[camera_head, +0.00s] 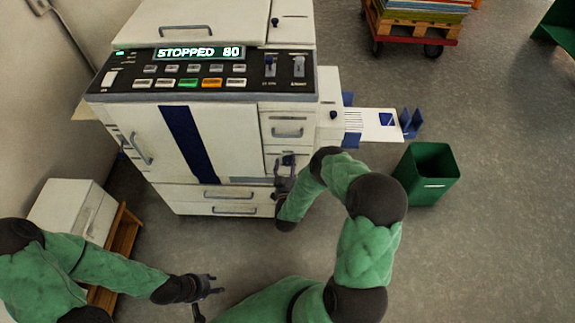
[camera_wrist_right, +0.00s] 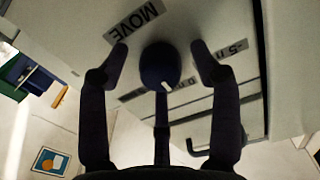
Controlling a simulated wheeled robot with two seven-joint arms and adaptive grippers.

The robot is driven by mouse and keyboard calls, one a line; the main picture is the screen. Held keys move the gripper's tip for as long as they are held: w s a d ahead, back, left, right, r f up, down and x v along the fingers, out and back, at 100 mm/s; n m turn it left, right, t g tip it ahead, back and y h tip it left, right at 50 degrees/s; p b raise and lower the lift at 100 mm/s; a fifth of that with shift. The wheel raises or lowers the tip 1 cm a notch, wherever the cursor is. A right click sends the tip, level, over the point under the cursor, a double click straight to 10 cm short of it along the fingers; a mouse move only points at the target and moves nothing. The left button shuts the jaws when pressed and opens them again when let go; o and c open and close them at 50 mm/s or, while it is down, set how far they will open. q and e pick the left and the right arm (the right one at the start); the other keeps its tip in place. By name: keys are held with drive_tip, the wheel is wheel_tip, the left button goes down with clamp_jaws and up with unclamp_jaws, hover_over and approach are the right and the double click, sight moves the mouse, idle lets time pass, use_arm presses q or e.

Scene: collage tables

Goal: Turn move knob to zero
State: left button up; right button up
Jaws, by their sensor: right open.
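The round dark blue move knob (camera_wrist_right: 160,66) is on the machine's pale front, beside an upside-down MOVE label (camera_wrist_right: 136,20) in the right wrist view. A white pointer mark shows on the knob's lower right edge in that view. Scale labels are near it, partly hidden and hard to read. My right gripper (camera_wrist_right: 158,58) is open, its fingers on either side of the knob with gaps visible. In the head view my right gripper (camera_head: 284,180) is at the machine's lower front. My left gripper (camera_head: 214,285) is open and empty above the floor.
The white machine (camera_head: 235,145) has a display (camera_head: 198,52) reading STOPPED 80. A tray with paper (camera_head: 372,124) sticks out on its right. A green bin (camera_head: 427,174) stands right of my right arm. A white box (camera_head: 75,208) stands at left. Floor around the bin is mostly clear.

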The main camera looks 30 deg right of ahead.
drive_tip(key=shift+s+a, duration=0.1)
drive_tip(key=v, duration=1.1)
drive_tip(key=shift+s, duration=0.35)
drive_tip(key=shift+a, duration=0.1)
drive_tip(key=w+a+f+n+g+y+p, duration=0.1)
drive_tip(key=a+f+n+g+y+p, duration=0.15)
drive_tip(key=a+f+g+y, duration=0.5)
drive_tip(key=s+a+r+g+y+p, duration=0.1)
drive_tip(key=s+a+r+g+y, duration=0.2)
drive_tip(key=s, duration=0.5)
drive_tip(key=s+a+r+n+g+y+p, duration=0.1)
drive_tip(key=s+a+r+g+y, duration=0.2)
drive_tip(key=s+a, duration=0.3)
drive_tip(key=shift+s+a+r+g+p, duration=0.2)
drive_tip(key=shift+s+g+p, duration=0.2)
drive_tip(key=shift+s+g, duration=0.4)
drive_tip(key=shift+s+n, duration=0.1)
drive_tip(key=shift+n, duration=0.15)
